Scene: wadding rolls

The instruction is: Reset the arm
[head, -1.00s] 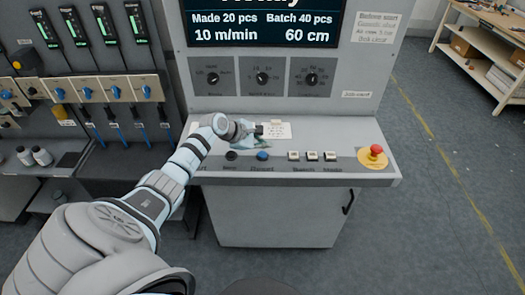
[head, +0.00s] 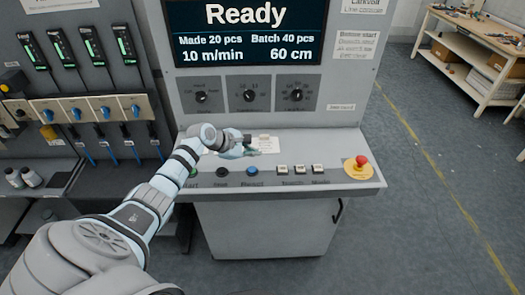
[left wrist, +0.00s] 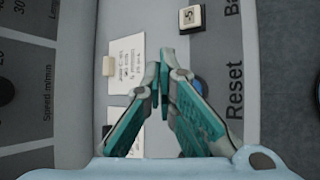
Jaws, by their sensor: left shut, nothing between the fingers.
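My left arm reaches in from the left over the sloped panel of a grey control console (head: 265,235). My left gripper (head: 252,149) is above the panel near a white note, behind the blue button (head: 252,171). In the left wrist view the gripper's teal fingers (left wrist: 159,72) are together with nothing held. The blue button (left wrist: 200,86) shows partly behind a finger there, beside the printed word Reset. The gripper appears apart from the button. My right gripper is not in view.
The console screen (head: 245,33) reads Ready. Three knobs (head: 249,95) are below it. A red mushroom button (head: 361,161) sits on a yellow disc at the panel's right. Blue-handled valves (head: 76,113) line the left. Floor right of the console is clear; a workbench (head: 480,55) stands beyond.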

